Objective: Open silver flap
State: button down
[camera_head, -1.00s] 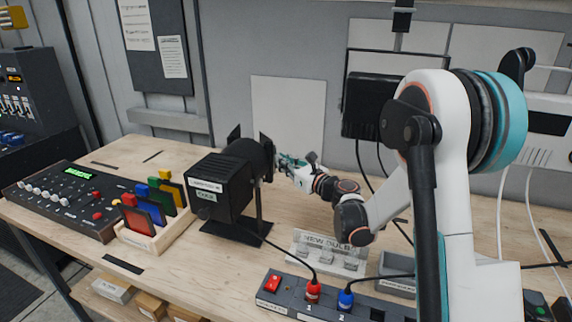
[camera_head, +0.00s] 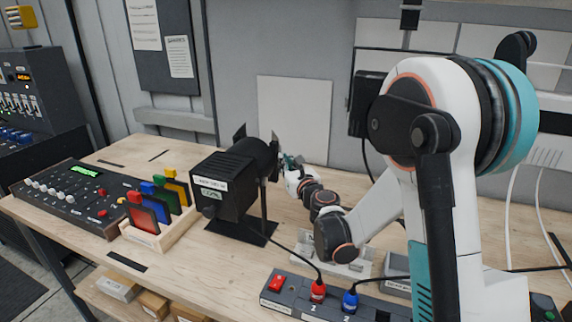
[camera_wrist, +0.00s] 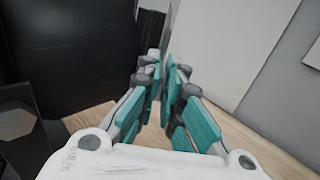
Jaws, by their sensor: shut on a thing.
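The black stage lamp (camera_head: 224,185) stands on the bench with dark flaps at its front end, one of them (camera_head: 274,144) near my gripper. My gripper (camera_head: 289,160) is at the lamp's front, partly hidden by the lamp and its flaps in the head view. In the wrist view, my gripper's teal-padded fingers (camera_wrist: 163,85) are shut on a thin grey plate (camera_wrist: 166,38), seen nearly edge-on, which looks like the silver flap. The dark lamp body (camera_wrist: 75,50) fills the left of the wrist view. The flap's far end is out of view.
A rack of coloured filters (camera_head: 160,230) and a control console (camera_head: 75,195) stand left of the lamp. A power strip (camera_head: 330,300) with red and blue plugs lies in front, with cables nearby. A white panel (camera_head: 295,115) is on the wall behind.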

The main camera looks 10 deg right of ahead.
jog(key=c, duration=1.8)
grip_release()
jog(key=shift+o, duration=0.2)
